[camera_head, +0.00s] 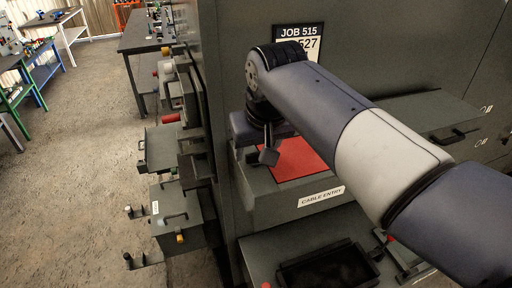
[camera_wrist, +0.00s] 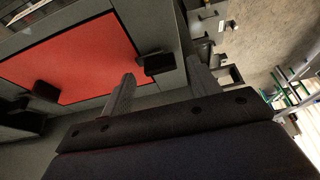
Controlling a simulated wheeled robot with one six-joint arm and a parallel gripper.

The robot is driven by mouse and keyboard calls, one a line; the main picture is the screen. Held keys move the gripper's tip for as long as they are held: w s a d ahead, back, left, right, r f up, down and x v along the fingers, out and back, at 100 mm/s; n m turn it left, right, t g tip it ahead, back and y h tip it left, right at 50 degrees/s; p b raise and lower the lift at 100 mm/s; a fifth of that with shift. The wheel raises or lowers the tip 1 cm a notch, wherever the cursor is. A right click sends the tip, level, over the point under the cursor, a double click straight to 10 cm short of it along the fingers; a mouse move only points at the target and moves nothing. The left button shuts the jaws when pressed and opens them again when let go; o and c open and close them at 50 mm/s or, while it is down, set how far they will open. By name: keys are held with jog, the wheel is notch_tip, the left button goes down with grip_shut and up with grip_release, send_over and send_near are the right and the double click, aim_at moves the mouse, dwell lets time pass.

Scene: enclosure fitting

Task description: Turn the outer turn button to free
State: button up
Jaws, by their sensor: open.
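A red panel (camera_head: 298,158) sits in a grey housing above the "CABLE ENTRY" label (camera_head: 321,197). In the wrist view the red panel (camera_wrist: 75,60) has two black turn buttons at its border. The one nearer the open floor, likely the outer turn button (camera_wrist: 157,64), is at the panel's right edge; its inner end appears to reach the red. The other button (camera_wrist: 46,92) is at the lower left. My gripper (camera_wrist: 160,70) is open, its fingertips on either side of the outer button in the picture; contact cannot be told. My gripper (camera_head: 262,157) is over the panel's left side in the head view, hiding that button.
Below is a dark open tray (camera_head: 330,270) with red-tipped fittings beside it. A grey shelf (camera_head: 425,115) with a black handle juts out at right. Drawers and handles (camera_head: 170,215) stick out left of the cabinet edge. The floor (camera_head: 70,180) further left is clear.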

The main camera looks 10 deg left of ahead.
jog(key=shift+w+a+f, duration=0.15)
jog(key=shift+w+f, duration=0.05)
jog(key=shift+f, duration=0.45)
jog(key=c, duration=1)
